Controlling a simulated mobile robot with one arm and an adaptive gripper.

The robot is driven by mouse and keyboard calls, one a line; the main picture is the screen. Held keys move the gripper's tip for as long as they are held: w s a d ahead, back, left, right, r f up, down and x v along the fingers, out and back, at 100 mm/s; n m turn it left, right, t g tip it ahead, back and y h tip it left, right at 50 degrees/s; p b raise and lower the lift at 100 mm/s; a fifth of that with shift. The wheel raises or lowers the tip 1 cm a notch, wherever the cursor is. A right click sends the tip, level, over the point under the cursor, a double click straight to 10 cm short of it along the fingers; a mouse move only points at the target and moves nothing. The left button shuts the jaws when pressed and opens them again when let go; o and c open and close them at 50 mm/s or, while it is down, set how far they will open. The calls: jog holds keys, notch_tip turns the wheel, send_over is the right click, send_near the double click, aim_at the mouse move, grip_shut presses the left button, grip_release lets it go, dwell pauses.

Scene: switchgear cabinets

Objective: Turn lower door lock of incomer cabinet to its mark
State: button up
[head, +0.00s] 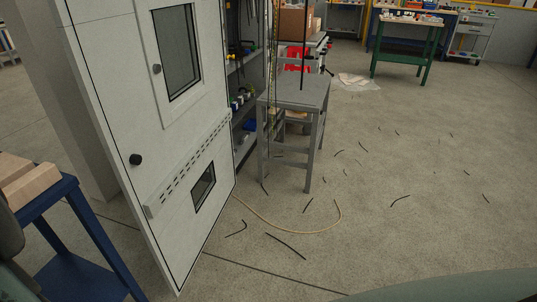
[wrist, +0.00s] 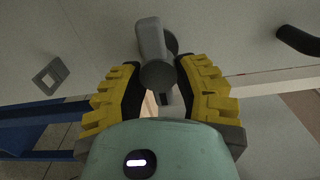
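In the wrist view a grey lock handle (wrist: 152,45) with a round hub stands out from a pale cabinet door (wrist: 225,35). My gripper (wrist: 158,68), with yellow-backed fingers and dark pads, has one finger on each side of the hub. The fingers are apart, with the hub filling most of the space between their tips. I cannot tell whether the pads press on it. The lock's mark is not visible. In the head view a white cabinet (head: 110,100) carries two dark round knobs, an upper one (head: 157,69) and a lower one (head: 135,160); my gripper is not seen there.
A blue table (head: 70,190) with wooden blocks (head: 30,180) stands left of the cabinet. A black handle (wrist: 297,40) juts out at the wrist view's upper right. Floor to the right is mostly open, with scattered dark scraps.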

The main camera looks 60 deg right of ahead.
jog(key=shift+o, duration=1.4)
jog(key=v, duration=1.2)
jog(key=shift+r, duration=0.1)
